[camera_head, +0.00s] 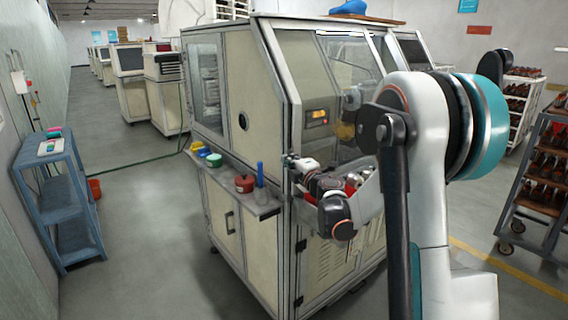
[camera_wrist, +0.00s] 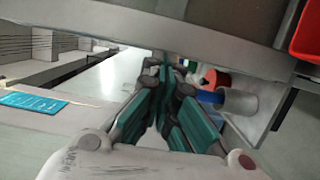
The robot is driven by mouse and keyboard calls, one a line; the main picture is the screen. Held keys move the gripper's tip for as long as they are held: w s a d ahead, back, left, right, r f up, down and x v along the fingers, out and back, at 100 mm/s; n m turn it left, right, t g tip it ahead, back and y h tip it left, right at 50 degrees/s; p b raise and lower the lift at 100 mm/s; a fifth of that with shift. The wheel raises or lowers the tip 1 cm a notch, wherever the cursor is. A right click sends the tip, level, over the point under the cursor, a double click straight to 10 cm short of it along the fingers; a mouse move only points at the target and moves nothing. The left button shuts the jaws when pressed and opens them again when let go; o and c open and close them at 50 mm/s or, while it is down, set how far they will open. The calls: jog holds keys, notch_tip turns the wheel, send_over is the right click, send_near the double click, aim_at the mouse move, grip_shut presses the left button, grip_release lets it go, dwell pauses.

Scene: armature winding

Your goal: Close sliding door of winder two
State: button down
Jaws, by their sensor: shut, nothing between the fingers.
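The winder (camera_head: 250,100), a cream and grey cabinet, stands in the middle of the head view. Its slanted front has a framed clear panel (camera_head: 347,58), which looks like the sliding door; my arm hides its right and lower parts. I cannot tell how far it is open.
A side shelf on the winder holds a red pot (camera_head: 245,184) and a blue bottle (camera_head: 260,171), close to my gripper. A red bin (camera_wrist: 306,38) is at the wrist view's upper right.

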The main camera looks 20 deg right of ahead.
aim_at(339, 141)
jog(key=w+d, duration=0.2)
jog(key=d, duration=0.6)
jog(key=w+d, duration=0.1)
jog(key=d, duration=0.7)
jog(key=w+d, duration=0.2)
jog(key=d, duration=0.7)
jog(key=shift+w+p, duration=0.3)
jog(key=shift+p, duration=0.1)
